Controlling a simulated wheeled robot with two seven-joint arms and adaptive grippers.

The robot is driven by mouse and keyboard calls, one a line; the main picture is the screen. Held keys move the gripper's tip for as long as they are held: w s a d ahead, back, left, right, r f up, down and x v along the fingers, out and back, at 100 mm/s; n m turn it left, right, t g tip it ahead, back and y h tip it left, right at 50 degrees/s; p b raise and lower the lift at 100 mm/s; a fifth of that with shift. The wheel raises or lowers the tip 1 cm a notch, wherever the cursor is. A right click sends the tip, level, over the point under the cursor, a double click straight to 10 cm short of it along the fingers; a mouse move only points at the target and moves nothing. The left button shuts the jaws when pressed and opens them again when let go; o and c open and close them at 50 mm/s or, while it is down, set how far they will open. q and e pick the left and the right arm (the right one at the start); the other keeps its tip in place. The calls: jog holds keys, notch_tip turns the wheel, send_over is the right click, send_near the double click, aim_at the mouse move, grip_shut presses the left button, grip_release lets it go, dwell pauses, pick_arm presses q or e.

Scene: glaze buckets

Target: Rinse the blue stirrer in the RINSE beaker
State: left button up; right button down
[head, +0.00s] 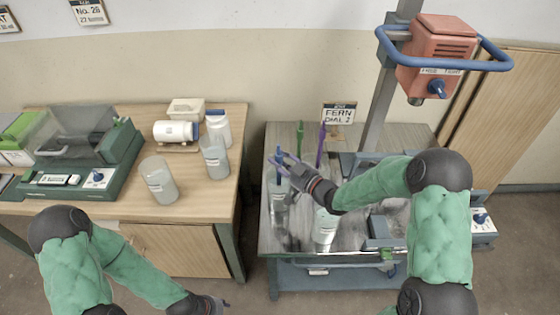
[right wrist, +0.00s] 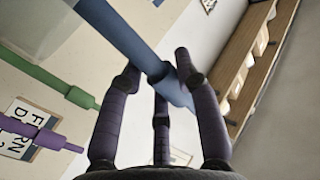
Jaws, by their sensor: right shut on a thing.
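My right gripper (head: 287,163) is shut on the blue stirrer (head: 278,178), near its upper end. In the right wrist view the blue stirrer (right wrist: 128,38) runs between the fingers (right wrist: 158,90). The stirrer hangs roughly upright over or in a clear beaker (head: 279,203) on the right-hand table; I cannot tell how deep its lower end sits. A pale labelled beaker (head: 325,228) stands nearer the front of that table. No label is readable as RINSE. My left gripper (head: 214,304) is low at the bottom edge, its fingers too small to judge.
A green stirrer (head: 299,137) and a purple stirrer (head: 321,143) stand upright behind my right gripper, near the FERN sign (head: 339,113). The left table holds two beakers (head: 158,182) (head: 215,158), white jars (head: 176,131) and a green machine (head: 95,165). An orange-headed mixer (head: 437,55) stands at right.

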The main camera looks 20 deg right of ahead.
jog(key=shift+r, duration=0.7)
jog(key=shift+f, duration=0.1)
jog(key=shift+f+b, duration=0.95)
jog(key=shift+f, duration=0.4)
jog(key=shift+r, duration=0.25)
jog(key=shift+r+p, duration=0.9)
jog(key=shift+r, duration=0.3)
jog(key=shift+f, duration=0.2)
